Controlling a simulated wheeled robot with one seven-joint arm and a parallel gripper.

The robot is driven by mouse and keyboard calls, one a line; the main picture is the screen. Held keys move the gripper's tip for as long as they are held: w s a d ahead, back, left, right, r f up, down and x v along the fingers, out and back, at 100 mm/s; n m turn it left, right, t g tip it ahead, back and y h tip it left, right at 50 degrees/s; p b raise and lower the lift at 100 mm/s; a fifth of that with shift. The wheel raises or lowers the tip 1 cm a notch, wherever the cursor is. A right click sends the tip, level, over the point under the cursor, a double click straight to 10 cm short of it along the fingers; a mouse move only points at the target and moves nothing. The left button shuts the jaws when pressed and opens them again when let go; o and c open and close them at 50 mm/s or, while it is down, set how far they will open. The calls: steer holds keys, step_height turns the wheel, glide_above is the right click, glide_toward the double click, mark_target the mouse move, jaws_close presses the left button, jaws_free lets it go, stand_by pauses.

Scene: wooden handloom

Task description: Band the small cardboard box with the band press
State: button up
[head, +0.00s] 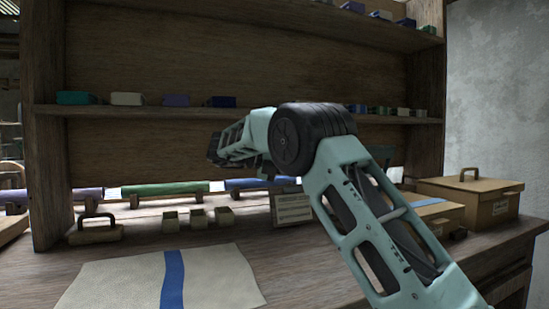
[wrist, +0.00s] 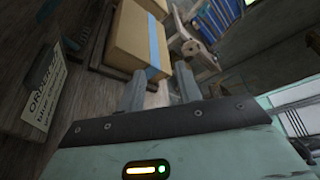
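A small cardboard box (head: 432,216) with a blue band across its top is partly hidden behind my arm in the head view. A tan box with a blue band (wrist: 138,36) lies just beyond my fingertips in the wrist view, apparently the same one. My gripper (wrist: 158,86) has its two fingers apart, with the box's near corner showing between them; I see no grip on it. In the head view my arm hides the gripper. A wooden piece with a lever-like arm (wrist: 192,32) stands beside the box; I cannot tell whether it is the band press.
A larger lidded box (head: 478,203) stands at the right. A lettered sign (head: 292,209), small open wooden boxes (head: 197,218), a handled block (head: 95,230) and a blue-striped cloth (head: 125,282) are on the bench. A shelf (head: 160,109) rises behind.

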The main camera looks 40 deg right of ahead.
steer(key=f+p+v, duration=0.1)
steer(key=p+v, duration=0.5)
steer(key=p, duration=0.1)
steer(key=shift+w+a+r+p, duration=0.2)
steer(key=shift+w+p, duration=0.1)
steer(key=shift+p, duration=0.1)
stand_by(0.3)
stand_by(0.6)
